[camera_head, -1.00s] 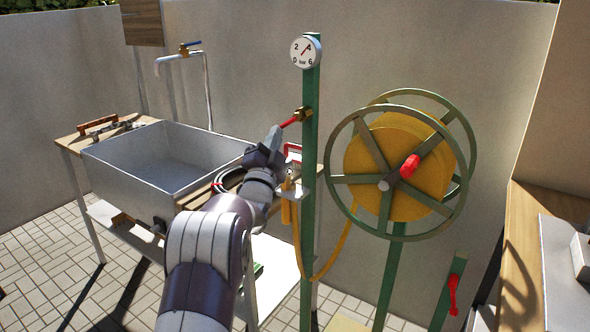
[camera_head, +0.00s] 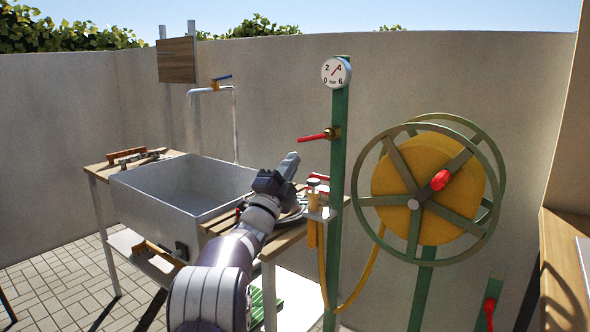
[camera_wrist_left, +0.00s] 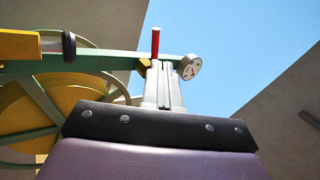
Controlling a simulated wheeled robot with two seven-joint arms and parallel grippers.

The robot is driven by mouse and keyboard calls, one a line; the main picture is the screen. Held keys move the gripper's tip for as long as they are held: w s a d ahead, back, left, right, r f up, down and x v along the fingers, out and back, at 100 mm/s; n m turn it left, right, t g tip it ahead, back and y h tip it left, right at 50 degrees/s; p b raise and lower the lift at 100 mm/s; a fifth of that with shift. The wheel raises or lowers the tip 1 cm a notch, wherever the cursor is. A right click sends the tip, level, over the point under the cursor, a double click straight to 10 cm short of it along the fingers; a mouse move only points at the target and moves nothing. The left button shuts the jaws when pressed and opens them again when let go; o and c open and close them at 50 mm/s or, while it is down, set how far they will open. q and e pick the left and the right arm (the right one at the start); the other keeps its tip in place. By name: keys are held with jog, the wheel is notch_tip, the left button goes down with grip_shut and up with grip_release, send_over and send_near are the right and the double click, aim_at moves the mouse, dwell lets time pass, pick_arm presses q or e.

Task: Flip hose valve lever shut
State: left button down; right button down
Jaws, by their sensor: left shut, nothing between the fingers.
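The red valve lever (camera_head: 313,137) sticks out to the left, nearly level, from a brass valve (camera_head: 333,132) on the green post (camera_head: 338,180), below the gauge. My left gripper (camera_head: 290,160) is shut and empty, just below the lever's free end. A small gap shows between them in the head view. In the left wrist view the closed fingers (camera_wrist_left: 163,85) point toward the red lever (camera_wrist_left: 155,42) and the brass valve (camera_wrist_left: 144,65), which is partly behind them. My right gripper is not in view.
A round pressure gauge (camera_head: 336,72) tops the post. A hose reel (camera_head: 430,195) with a red knob stands right. A metal sink (camera_head: 160,205) is left behind my arm. Open air lies above the gripper.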

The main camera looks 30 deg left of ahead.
pick_arm(q)
jog(key=v, duration=0.8)
jog(key=shift+s, duration=0.2)
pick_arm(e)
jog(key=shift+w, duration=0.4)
pick_arm(q)
jog(key=shift+d, duration=0.15)
jog(key=shift+f, duration=0.1)
